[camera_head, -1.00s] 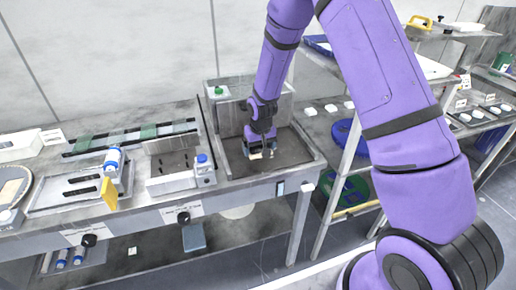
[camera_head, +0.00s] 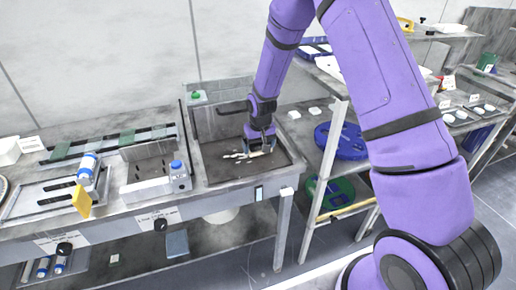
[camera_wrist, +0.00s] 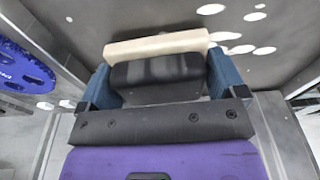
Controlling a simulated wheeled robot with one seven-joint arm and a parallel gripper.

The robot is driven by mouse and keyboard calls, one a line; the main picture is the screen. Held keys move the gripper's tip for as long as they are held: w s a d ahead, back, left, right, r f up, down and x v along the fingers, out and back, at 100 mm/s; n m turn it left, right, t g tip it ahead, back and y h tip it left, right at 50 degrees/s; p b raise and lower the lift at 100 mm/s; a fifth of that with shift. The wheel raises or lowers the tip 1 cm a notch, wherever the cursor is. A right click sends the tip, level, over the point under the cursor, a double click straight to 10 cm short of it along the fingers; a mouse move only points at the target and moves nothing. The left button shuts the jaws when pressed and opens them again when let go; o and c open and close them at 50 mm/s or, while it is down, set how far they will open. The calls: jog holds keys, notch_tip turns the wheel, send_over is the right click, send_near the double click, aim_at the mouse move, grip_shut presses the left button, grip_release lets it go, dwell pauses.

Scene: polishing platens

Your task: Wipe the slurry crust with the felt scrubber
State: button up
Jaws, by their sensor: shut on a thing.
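My gripper (camera_head: 261,146) is low over the grey basin (camera_head: 213,180) at the right end of the bench. In the wrist view its two blue fingers are shut on the felt scrubber (camera_wrist: 157,44), which has a cream felt strip and a dark grey body. The slurry crust shows as pale, irregular patches (camera_head: 238,155) on the basin floor, just left of and below my gripper. In the wrist view white crust spots (camera_wrist: 240,49) lie beyond and to the right of the scrubber. I cannot tell whether the felt touches the floor.
The basin has raised walls. Left of it stand a metal box (camera_head: 143,180), a bottle with a blue cap (camera_head: 179,174) and a yellow piece (camera_head: 81,201). A shelf rack with a blue perforated disc (camera_head: 341,140) and a green disc (camera_head: 332,190) stands close on the right.

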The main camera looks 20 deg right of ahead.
jog(key=shift+r, duration=3.45)
